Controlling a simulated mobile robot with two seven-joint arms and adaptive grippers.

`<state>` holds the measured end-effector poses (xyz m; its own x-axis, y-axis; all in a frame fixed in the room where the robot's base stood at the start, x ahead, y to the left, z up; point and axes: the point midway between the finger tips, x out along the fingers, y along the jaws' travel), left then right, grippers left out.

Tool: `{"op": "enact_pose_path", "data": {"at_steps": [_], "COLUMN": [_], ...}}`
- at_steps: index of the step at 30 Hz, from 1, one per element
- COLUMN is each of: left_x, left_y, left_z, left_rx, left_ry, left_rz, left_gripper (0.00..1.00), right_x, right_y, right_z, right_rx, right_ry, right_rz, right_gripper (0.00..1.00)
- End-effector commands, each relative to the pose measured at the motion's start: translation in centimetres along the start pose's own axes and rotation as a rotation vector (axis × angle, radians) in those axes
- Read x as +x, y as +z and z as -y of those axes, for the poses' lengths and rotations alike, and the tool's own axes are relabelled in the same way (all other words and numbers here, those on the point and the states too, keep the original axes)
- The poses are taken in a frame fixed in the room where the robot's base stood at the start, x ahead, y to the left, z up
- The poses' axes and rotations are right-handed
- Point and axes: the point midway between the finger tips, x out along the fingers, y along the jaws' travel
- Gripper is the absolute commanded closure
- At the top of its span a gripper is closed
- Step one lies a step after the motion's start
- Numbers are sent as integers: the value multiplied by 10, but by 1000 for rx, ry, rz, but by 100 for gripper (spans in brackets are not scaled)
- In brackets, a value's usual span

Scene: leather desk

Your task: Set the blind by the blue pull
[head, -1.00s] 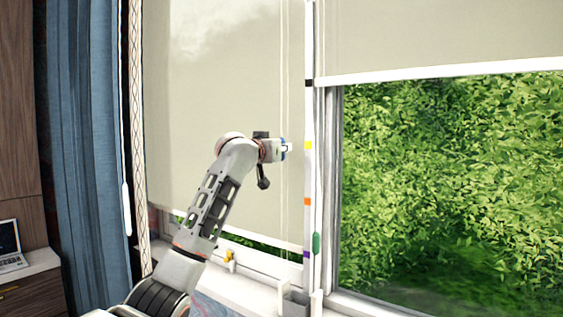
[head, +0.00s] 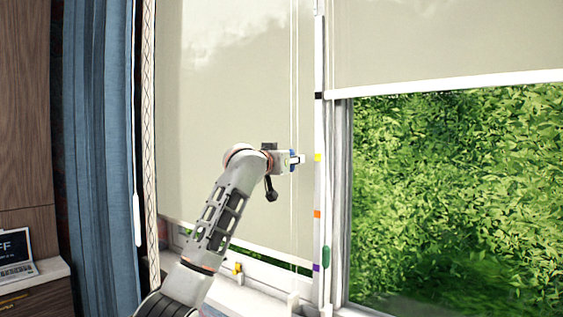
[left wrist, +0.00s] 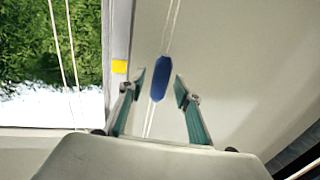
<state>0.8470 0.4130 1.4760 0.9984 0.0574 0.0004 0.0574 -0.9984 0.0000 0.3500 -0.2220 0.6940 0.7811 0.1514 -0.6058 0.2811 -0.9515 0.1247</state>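The blue pull (left wrist: 159,80) hangs on thin pale cords between the two fingers of my left gripper (left wrist: 161,88) in the left wrist view. The fingers are open, with a gap visible on both sides of the pull. In the head view my left gripper (head: 299,160) is in front of the left blind (head: 235,90), level with the yellow mark (head: 318,157) on the white post; a bit of blue shows at the gripper. The left blind reaches down close to the sill. My right gripper is not in view.
The post also has black (head: 319,95), orange (head: 317,214) and purple (head: 316,267) marks. A green pull (head: 326,257) hangs low beside it. The right blind (head: 440,45) is higher, with foliage below. A blue curtain (head: 98,150) and a laptop (head: 15,262) are at left.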

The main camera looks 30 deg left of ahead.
Motion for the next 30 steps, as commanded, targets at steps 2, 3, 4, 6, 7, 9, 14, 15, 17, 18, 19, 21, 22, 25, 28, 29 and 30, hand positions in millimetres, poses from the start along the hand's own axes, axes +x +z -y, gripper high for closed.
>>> {"op": "enact_pose_path", "data": {"at_steps": [2, 3, 4, 6, 7, 9, 14, 15, 17, 18, 19, 21, 22, 25, 28, 29, 30], "left_x": [-10, -15, -20, -32, -38, -50, -78, -84, -92, -97, -100, -105, -107, -110, -112, -111, -111], "left_y": [0, 0, 0, 0, 0, 1, 0, 0, 0, 0, 0, 0, 0, 1, 1, 1, 1], "left_z": [0, 0, 0, 0, 0, -1, 0, 0, 0, 0, 0, 0, 0, 0, 0, 0, 0], "left_rx": [0, 1, 1, 0, 1, 1, 1, 1, 0, 0, 0, 1, 0, -1, -1, -1, -1], "left_ry": [0, 0, 1, 1, 1, 1, 1, 0, 0, 1, 1, 0, 0, 0, 0, 0, 0], "left_rz": [-2, -2, -2, -2, -3, -1, -2, -2, -2, -1, -1, -1, -1, 1, 1, 1, 1], "left_gripper": [67, 67, 67, 67, 67, 67, 67, 67, 67, 67, 67, 67, 67, 67, 67, 67, 67], "right_x": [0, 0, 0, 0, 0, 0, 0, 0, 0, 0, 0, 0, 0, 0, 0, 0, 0], "right_y": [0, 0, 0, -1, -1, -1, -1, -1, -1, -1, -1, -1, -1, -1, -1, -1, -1], "right_z": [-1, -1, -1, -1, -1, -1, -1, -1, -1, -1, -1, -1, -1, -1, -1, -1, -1], "right_rx": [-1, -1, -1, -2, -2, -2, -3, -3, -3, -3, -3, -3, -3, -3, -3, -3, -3], "right_ry": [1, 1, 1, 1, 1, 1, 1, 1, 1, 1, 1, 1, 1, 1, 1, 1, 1], "right_rz": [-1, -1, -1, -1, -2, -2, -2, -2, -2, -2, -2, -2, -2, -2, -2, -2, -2], "right_gripper": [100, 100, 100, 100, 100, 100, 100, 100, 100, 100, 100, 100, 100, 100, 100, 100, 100]}}
